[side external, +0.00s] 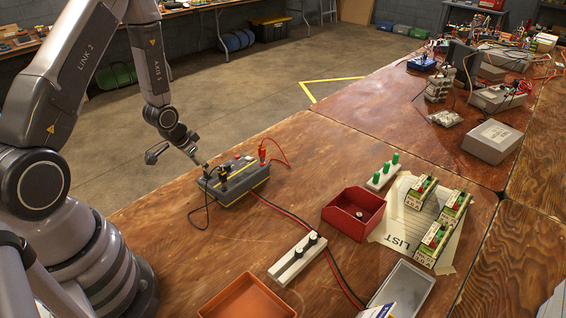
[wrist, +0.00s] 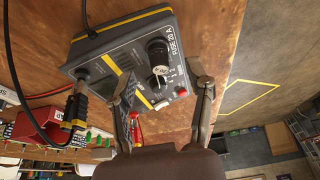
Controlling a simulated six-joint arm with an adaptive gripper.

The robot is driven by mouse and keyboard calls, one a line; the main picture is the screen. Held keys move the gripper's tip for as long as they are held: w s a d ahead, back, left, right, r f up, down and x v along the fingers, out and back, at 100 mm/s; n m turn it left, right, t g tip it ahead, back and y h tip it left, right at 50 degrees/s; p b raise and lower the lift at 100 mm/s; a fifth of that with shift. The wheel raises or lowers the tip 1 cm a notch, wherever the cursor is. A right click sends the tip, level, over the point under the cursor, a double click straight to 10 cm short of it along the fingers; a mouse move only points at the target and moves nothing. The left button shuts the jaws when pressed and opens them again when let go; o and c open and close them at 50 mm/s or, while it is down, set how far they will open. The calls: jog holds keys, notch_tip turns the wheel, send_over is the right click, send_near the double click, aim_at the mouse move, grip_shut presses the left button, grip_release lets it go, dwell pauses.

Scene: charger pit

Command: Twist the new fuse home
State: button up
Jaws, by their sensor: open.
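The grey and yellow charger (side external: 243,183) sits on the wooden bench, and its panel (wrist: 118,57) fills the upper middle of the wrist view. A black cylindrical fuse cap or holder (wrist: 157,47) with a pale end stands on the panel beside the "FUSE 20 A" print. The fuse itself cannot be made out inside it. A black knob (wrist: 160,76) with a white mark sits just below it, close to number marks. My gripper (wrist: 166,88) is open, its fingers apart on either side of the knob area and holding nothing visible. In the side view my gripper (side external: 204,166) is at the charger's left end.
Black and red cables (side external: 290,215) run across the bench. A red bin (side external: 336,220) holds a small item. Racks with black pegs (side external: 280,272) and green pegs (side external: 372,184), an orange tray (side external: 215,307) and green boxed units (side external: 434,243) stand nearby. A red button (wrist: 183,92) is near one finger.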

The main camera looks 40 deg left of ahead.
jog(key=shift+x, duration=1.15)
jog(key=c, duration=0.9)
jog(key=shift+m+h, duration=0.5)
jog(key=shift+m, duration=0.7)
